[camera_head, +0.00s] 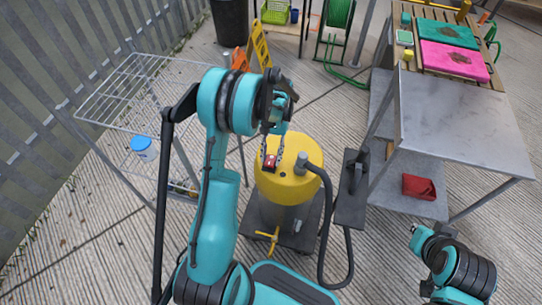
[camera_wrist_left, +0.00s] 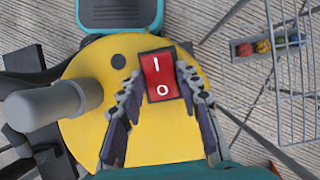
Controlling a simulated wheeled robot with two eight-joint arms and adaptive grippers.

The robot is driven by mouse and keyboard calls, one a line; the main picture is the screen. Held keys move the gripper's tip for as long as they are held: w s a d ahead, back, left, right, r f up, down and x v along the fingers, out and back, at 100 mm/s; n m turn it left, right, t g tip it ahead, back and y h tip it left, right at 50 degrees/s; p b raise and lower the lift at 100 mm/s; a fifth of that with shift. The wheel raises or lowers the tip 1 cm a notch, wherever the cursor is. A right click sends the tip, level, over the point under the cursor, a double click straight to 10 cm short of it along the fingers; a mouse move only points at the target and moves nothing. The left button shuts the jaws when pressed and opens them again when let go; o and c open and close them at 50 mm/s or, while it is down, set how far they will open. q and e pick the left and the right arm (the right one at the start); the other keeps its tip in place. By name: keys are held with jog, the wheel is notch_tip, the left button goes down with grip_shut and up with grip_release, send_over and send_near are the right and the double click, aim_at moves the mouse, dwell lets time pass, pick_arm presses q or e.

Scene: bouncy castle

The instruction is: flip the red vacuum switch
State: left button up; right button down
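The red vacuum switch (camera_wrist_left: 161,76) is a red rocker marked I and O in a dark frame on the yellow vacuum top (camera_wrist_left: 162,128). In the head view the switch (camera_head: 270,161) shows small, on the yellow lid (camera_head: 288,182). My left gripper (camera_wrist_left: 160,88) is above the lid with its two dark fingers apart, one on each side of the switch. It is open; I cannot tell whether the fingertips touch the switch. In the head view the left gripper (camera_head: 272,150) comes down from above. My right gripper (camera_head: 420,236) is at the lower right, far from the vacuum.
A grey hose (camera_head: 325,200) rises from the lid's right side. A wire rack (camera_head: 130,95) stands to the left. A yellow sign (camera_head: 259,44) stands behind.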

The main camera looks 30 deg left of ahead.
pick_arm(q)
jog(key=shift+o, duration=0.9)
jog(key=v, duration=1.2)
